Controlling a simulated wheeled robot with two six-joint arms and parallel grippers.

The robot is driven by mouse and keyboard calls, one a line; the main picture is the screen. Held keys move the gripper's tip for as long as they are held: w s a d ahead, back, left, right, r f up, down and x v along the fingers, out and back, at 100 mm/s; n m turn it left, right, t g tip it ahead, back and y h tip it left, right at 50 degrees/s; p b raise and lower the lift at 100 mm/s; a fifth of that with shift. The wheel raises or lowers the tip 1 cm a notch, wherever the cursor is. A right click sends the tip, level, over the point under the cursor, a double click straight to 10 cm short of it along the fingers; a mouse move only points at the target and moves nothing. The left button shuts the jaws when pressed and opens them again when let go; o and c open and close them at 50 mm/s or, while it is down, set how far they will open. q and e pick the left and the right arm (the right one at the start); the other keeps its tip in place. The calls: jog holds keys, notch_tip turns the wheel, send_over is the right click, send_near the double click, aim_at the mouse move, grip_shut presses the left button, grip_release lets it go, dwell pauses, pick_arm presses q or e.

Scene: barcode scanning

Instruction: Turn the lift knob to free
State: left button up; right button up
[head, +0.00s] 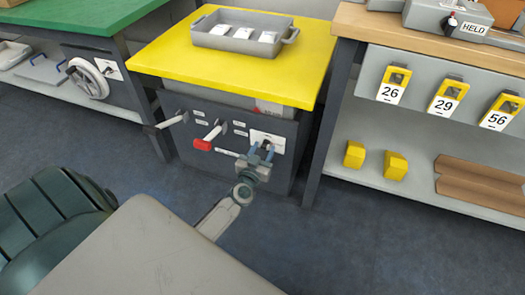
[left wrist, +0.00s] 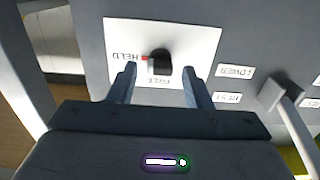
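The lift knob (left wrist: 161,63) is a small black knob on a white plate (left wrist: 198,38) in the left wrist view. Its red mark is on the side of the HELD label (left wrist: 125,57); the FREE label (left wrist: 152,80) is on the gripper side. The labels appear upside down there. My left gripper (left wrist: 160,86) is open, with one blue-grey finger on each side of the knob and gaps between. In the head view my left gripper (head: 261,153) is at the white plate (head: 268,140) on the dark front panel, largely hiding the knob. My right gripper is not in view.
A red-tipped lever (head: 204,144) and a dark-handled lever (head: 165,124) stick out of the panel left of my gripper. A lever (left wrist: 278,95) shows near the LOWER label (left wrist: 236,71). Above is a yellow table (head: 170,55) with a grey tray (head: 218,43).

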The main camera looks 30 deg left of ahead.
pick_arm(q)
jog(key=c, duration=0.8)
jog(key=shift+c, duration=0.2)
jog(key=shift+n, duration=0.3)
jog(key=shift+n+p, duration=0.35)
jog(key=shift+n, duration=0.25)
jog(key=n+p, duration=0.1)
jog(key=n, duration=0.3)
jog(key=shift+a, duration=0.1)
jog(key=n, duration=0.5)
jog(key=shift+s+f+n, duration=0.1)
jog(key=shift+f+n, duration=0.05)
jog(key=shift+n, duration=0.15)
jog(key=n, duration=0.3)
jog(key=shift+a+f+n, duration=0.1)
jog(key=shift+n, duration=1.6)
